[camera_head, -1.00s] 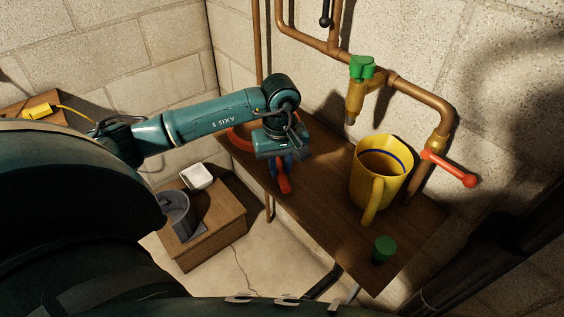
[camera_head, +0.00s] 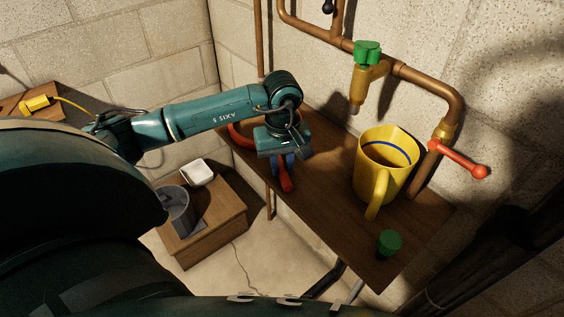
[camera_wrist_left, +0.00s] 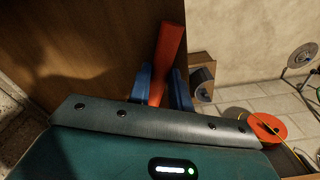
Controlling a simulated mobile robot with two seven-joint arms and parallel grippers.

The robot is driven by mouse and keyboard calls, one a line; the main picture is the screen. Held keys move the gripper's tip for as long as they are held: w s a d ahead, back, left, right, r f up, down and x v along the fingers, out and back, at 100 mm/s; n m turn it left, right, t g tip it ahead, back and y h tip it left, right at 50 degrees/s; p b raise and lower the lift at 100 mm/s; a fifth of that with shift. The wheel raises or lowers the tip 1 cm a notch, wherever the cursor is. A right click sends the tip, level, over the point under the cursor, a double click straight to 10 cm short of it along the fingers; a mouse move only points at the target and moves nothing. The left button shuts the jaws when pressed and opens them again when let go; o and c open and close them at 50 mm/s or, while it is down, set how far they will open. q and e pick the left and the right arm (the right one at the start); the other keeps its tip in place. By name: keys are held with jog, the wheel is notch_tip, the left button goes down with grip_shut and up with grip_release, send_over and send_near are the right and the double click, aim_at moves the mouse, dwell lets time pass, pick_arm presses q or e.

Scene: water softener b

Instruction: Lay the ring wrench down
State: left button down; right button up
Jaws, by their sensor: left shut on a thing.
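The ring wrench is red, with its ring (camera_head: 240,136) at the left end of the brown wooden shelf and its handle end (camera_head: 287,184) pointing toward the front edge. My left gripper (camera_head: 280,170) is shut on the wrench, its blue fingers on either side of the handle. In the left wrist view the red handle (camera_wrist_left: 170,48) runs out between the blue fingers (camera_wrist_left: 163,88), over the brown shelf surface (camera_wrist_left: 90,40). I cannot tell whether the wrench touches the shelf. The gripper hides its middle. My right gripper is not in view.
A yellow mug (camera_head: 393,145) and a green cap (camera_head: 389,243) stand on the shelf (camera_head: 335,205) to the right. A brass tap (camera_head: 366,80) and copper pipes (camera_head: 440,98) run along the wall.

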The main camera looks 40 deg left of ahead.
pick_arm(q)
jog(key=c, duration=1.2)
grip_release()
jog(key=shift+f, duration=0.1)
jog(key=shift+r, duration=0.3)
notch_tip(320, 180, up, 13)
jog(key=shift+s+d+f, duration=0.1)
jog(key=shift+f, duration=0.05)
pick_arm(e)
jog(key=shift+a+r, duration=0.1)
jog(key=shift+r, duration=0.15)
